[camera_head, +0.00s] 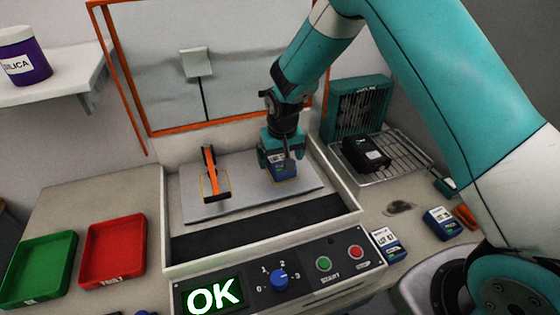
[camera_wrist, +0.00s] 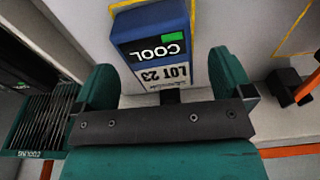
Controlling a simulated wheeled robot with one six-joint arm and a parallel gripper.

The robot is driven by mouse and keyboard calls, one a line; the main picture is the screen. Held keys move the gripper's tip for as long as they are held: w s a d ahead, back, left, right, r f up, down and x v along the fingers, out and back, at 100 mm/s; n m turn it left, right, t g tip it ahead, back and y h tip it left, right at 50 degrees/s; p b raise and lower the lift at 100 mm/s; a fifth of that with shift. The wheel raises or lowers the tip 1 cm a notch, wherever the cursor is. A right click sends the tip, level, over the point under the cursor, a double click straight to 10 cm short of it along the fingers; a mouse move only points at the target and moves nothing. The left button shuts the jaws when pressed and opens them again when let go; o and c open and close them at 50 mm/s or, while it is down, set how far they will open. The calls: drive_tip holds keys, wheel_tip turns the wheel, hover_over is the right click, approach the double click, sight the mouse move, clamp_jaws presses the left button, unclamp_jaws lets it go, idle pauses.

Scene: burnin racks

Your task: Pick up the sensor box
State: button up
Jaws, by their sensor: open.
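A blue sensor box (camera_head: 283,172) stands on the grey plate of the test station, partly hidden by my gripper in the head view. My gripper (camera_head: 282,155) is over the box. In the wrist view its two teal fingers (camera_wrist: 163,82) are spread, one to each side of the box's near end. I cannot tell whether either finger touches it.
An orange clamp handle (camera_head: 214,178) stands left on the plate. An orange-framed clear cover (camera_head: 165,75) is raised behind. A black box (camera_head: 365,153) sits on the wire rack at right. Labelled blue boxes (camera_head: 388,244) (camera_head: 442,223) lie on the bench. Green (camera_head: 42,268) and red (camera_head: 113,250) trays stand left.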

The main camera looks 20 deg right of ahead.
drive_tip(key=shift+w+f, duration=0.15)
drive_tip(key=shift+f, duration=1.2)
drive_tip(key=shift+f, duration=0.1)
drive_tip(key=c, duration=1.1)
